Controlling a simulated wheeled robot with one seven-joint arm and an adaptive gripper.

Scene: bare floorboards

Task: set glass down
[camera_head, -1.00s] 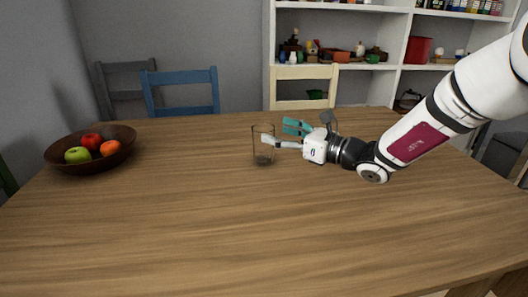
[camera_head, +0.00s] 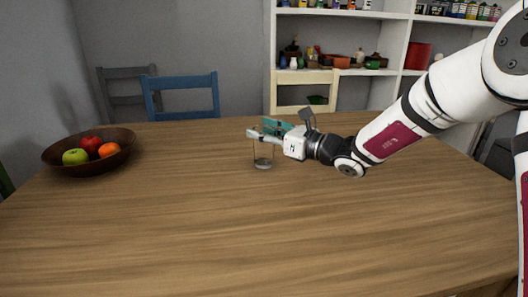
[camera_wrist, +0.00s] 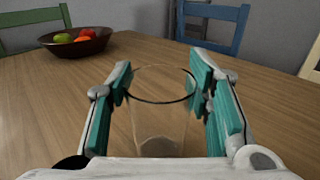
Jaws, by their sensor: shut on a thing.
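The clear glass (camera_head: 263,160) is upright at the middle of the wooden table (camera_head: 250,220), in the head view. My gripper (camera_head: 262,132) reaches it from the right, with its fingers near the glass's rim. In the wrist view the glass (camera_wrist: 158,115) stands between the two teal-padded fingers of my gripper (camera_wrist: 160,88), which are shut on its upper part. The base of the glass appears at or very close to the tabletop; I cannot tell whether it touches.
A dark bowl (camera_head: 60,160) with apples and an orange stands at the table's left. A blue chair (camera_head: 182,95) and a cream chair (camera_head: 303,95) are behind the table. The tabletop around the glass and in front is clear.

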